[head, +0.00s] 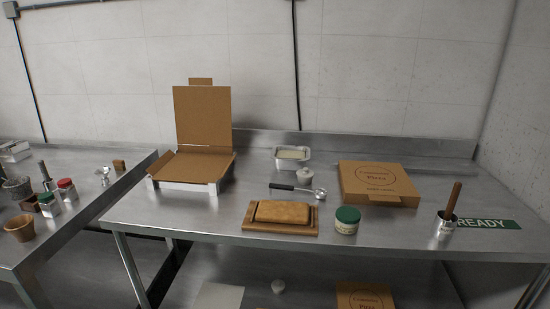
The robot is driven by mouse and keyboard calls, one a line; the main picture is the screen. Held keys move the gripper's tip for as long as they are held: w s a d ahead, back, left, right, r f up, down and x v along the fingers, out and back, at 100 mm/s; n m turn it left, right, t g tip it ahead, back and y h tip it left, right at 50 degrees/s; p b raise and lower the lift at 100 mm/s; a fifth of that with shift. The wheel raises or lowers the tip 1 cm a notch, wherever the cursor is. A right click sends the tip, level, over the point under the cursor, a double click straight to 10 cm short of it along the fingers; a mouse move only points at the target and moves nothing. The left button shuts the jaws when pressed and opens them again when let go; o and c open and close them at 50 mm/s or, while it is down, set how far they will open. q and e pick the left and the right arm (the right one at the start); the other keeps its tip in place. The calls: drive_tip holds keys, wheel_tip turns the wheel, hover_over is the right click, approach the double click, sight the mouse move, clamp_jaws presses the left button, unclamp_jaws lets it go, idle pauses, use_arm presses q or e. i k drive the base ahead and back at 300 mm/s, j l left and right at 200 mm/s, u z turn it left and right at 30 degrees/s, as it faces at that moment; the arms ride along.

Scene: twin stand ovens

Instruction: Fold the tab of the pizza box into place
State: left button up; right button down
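An open pizza box (203,120) stands at the left end of the steel table in the head view. Its brown lid is upright at the back, with a small tab (201,82) sticking up from the lid's top edge. Its base (190,167) lies flat, with brown inside and white outer walls at the front. A second, closed pizza box (377,181) with round printed lettering lies at the right of the table. Neither of my grippers shows in the head view.
A wooden board with a brown block (281,216), a green-lidded tub (347,219), a ladle (298,190), a white-filled metal tray (291,158) and a metal cup with a wooden handle (448,222) stand on the table. A green READY sign (487,224) lies at right. The table's front left is clear.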

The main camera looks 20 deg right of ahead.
sight(390, 198)
drive_tip(key=z, duration=1.4)
